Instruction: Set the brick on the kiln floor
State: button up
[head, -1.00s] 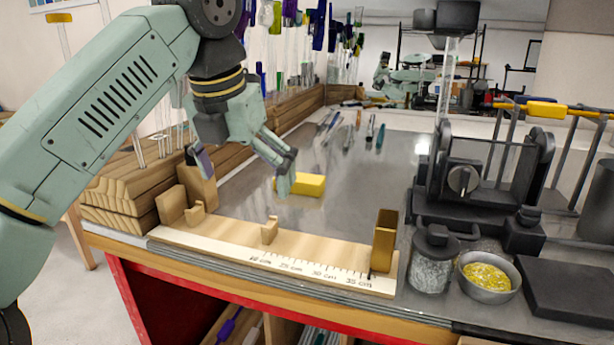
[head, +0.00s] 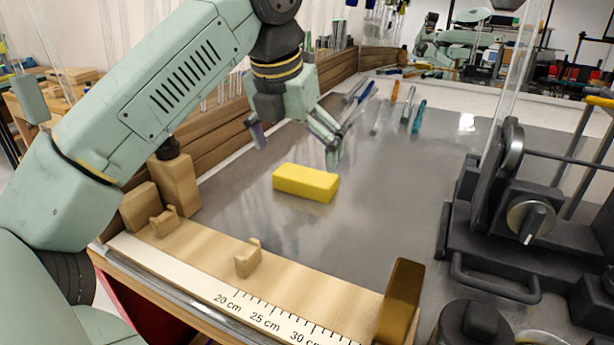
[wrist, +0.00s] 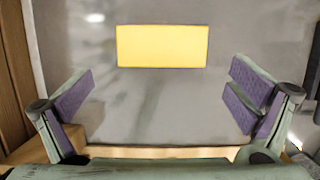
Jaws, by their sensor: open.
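The yellow brick (head: 306,182) lies flat on the grey metal tabletop (head: 370,215). In the wrist view the brick (wrist: 162,46) is ahead of the fingers, near the top of the picture, with its long side running across. My gripper (head: 293,145) hangs above the table, just behind the brick as the head sees it. In the wrist view my gripper (wrist: 160,98) has its purple finger pads wide apart with nothing between them. The brick is clear of both fingers. I cannot make out a kiln floor in these frames.
A wooden ruler board (head: 250,290) with small holders runs along the front edge. A black device with a knob (head: 515,215) stands at the right. Several pen-like tools (head: 395,105) lie at the back. The tabletop around the brick is mostly clear.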

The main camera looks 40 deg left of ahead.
aim_at(304, 176)
jog(key=shift+w+p+x, duration=0.15)
jog(key=shift+p+x, duration=0.45)
jog(key=shift+x, duration=1.05)
jog(key=shift+w+p+x, duration=0.2)
jog(key=shift+p+x, duration=0.4)
jog(key=shift+x, duration=1.05)
jog(key=shift+r, duration=0.1)
jog(key=c, duration=1.2)
